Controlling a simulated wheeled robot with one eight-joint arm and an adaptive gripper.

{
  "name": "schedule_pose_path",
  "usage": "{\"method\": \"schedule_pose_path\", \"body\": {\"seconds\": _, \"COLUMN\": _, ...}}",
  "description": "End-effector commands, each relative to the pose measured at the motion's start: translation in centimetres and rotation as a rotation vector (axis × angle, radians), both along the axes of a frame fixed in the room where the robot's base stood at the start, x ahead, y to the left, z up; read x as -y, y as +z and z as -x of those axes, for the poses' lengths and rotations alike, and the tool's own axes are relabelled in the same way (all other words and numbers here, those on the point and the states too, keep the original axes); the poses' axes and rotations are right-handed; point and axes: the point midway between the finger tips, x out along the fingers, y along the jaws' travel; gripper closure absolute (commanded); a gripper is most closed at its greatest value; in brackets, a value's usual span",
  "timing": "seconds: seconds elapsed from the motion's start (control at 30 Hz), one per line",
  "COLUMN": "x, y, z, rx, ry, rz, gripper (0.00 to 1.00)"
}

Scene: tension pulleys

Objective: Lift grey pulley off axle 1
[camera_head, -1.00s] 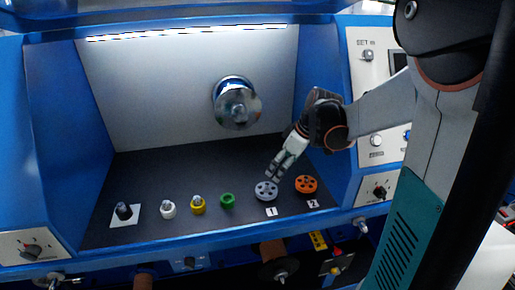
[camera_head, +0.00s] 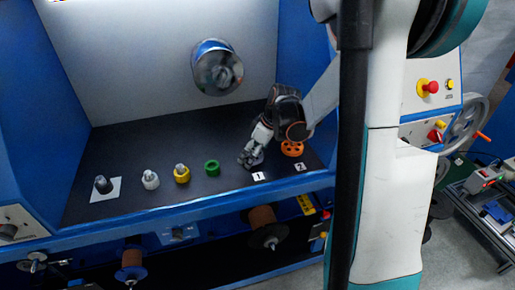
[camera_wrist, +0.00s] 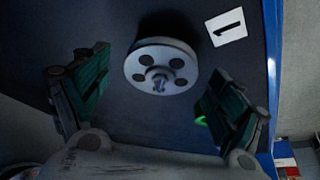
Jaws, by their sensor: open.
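The grey pulley (camera_wrist: 162,65) sits on its axle beside the label 1 (camera_wrist: 227,27) in the wrist view, a flat wheel with several holes and a hub in the middle. My gripper (camera_wrist: 150,88) is open, with one green-padded finger on each side of the pulley's near side and a gap to it on both sides. In the head view my gripper (camera_head: 250,160) is low over the pulley and hides most of it. The label 1 also shows there (camera_head: 259,177). The orange pulley (camera_head: 292,148) sits to the right, by the label 2 (camera_head: 299,167).
A green piece (camera_head: 212,168), a yellow piece (camera_head: 182,174), a white piece (camera_head: 150,180) and a black knob (camera_head: 103,185) stand in a row to the left. A metal drum (camera_head: 217,67) sticks out of the back wall above. The dark floor behind the row is clear.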

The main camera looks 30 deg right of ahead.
Motion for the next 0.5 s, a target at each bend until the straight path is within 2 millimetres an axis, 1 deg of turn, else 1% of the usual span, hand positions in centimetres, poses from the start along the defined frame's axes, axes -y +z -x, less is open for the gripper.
{"method": "schedule_pose_path", "body": {"seconds": 0.1, "x": -0.11, "y": -0.46, "z": -0.14, "rx": 0.000, "ry": 0.000, "rz": 0.000, "gripper": 0.12}}
{"method": "schedule_pose_path", "body": {"seconds": 0.37, "x": -0.13, "y": -0.46, "z": -0.16, "rx": 0.000, "ry": 0.000, "rz": 0.000, "gripper": 0.12}}
{"method": "schedule_pose_path", "body": {"seconds": 0.47, "x": -0.12, "y": -0.45, "z": -0.16, "rx": 0.000, "ry": 0.000, "rz": 0.000, "gripper": 0.33}}
{"method": "schedule_pose_path", "body": {"seconds": 0.5, "x": -0.12, "y": -0.45, "z": -0.16, "rx": 0.000, "ry": 0.000, "rz": 0.000, "gripper": 0.42}}
